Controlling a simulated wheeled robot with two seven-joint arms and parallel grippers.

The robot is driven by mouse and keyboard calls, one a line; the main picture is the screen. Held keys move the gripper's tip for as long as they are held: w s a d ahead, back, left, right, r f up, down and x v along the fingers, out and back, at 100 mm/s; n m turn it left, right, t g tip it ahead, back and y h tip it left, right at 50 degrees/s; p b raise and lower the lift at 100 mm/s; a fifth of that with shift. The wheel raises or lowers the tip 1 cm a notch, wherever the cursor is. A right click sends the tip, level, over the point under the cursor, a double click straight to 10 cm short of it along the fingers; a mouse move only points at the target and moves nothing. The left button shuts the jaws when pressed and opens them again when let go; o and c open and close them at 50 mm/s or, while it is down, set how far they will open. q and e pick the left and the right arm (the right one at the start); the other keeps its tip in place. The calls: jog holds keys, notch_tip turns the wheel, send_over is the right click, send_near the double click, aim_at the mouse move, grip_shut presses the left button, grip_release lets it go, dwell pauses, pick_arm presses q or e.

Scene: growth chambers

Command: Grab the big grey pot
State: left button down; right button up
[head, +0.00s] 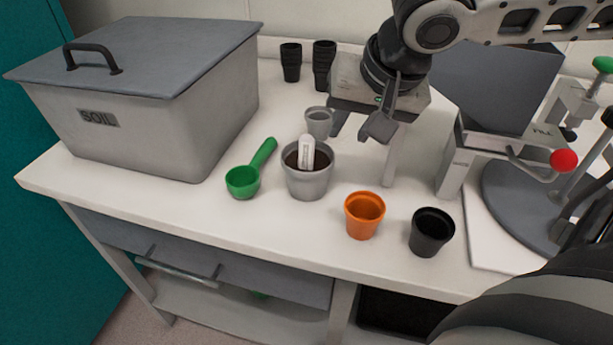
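The big grey pot (308,186) stands upright on the white bench, with dark soil and a white label (306,152) in it. A smaller grey pot (319,122) stands just behind it. My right gripper (357,128) comes in from the upper right and hangs above the bench, behind and to the right of the big grey pot in the picture. Its two fingers are apart with nothing visible between them, and it appears clear of the pot. My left gripper is not in view.
A green scoop (243,181) lies left of the pot. An orange pot (364,214) and a black pot (431,231) stand to the right, near the front edge. A soil bin (150,127) is at left. Stacked black pots (291,62) are behind. A red-knobbed device (563,160) is at right.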

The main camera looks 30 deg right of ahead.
aim_at(332, 152)
jog(key=b+x, duration=0.1)
jog(key=x, duration=0.6)
jog(key=shift+w+f, duration=0.15)
jog(key=shift+w, duration=0.15)
grip_shut()
dwell(1.2)
